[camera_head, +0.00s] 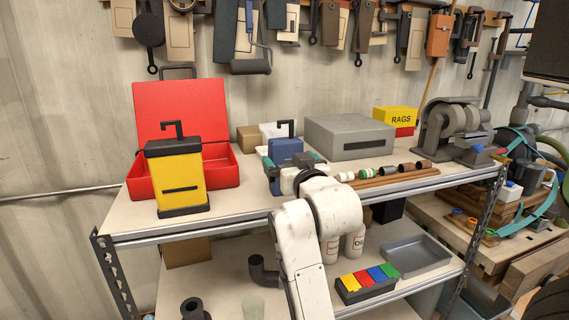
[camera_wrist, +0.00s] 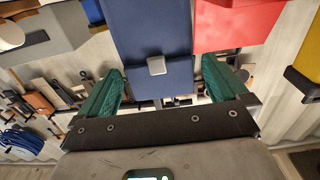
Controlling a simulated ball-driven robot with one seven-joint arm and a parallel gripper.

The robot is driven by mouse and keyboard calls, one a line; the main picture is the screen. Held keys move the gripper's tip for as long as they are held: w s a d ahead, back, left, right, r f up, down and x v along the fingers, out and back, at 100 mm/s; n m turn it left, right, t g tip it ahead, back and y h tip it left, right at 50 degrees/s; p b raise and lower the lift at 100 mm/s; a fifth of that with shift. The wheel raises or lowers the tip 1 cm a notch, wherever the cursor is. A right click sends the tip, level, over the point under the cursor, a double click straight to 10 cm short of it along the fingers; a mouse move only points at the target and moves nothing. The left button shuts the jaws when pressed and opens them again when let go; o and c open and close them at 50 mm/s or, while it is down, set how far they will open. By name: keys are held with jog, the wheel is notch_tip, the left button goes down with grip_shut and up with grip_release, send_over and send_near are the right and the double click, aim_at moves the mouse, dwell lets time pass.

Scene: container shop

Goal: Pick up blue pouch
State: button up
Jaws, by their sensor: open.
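The blue pouch (camera_head: 287,148) stands upright on the top shelf in the head view, with a black hooked part on top. Its lower part is hidden behind my gripper (camera_head: 293,163). In the wrist view the pouch (camera_wrist: 155,35) is a broad dark blue shape with a small grey tab. My gripper (camera_wrist: 162,70) is open there, one green finger towards each side of the pouch. I cannot tell whether either finger touches it.
An open red case (camera_head: 182,105) and a yellow pouch-like container (camera_head: 177,182) stand left of it. A grey box (camera_head: 350,140) is close on the right, with small cylinders (camera_head: 405,168) before it. A yellow RAGS box (camera_head: 397,117) and a grey grinder (camera_head: 455,130) stand farther right.

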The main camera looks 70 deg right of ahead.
aim_at(283, 153)
jog(key=shift+p+x, duration=0.95)
jog(key=shift+x, duration=2)
jog(key=shift+c, duration=0.2)
jog(key=c, duration=0.7)
jog(key=shift+c, duration=0.2)
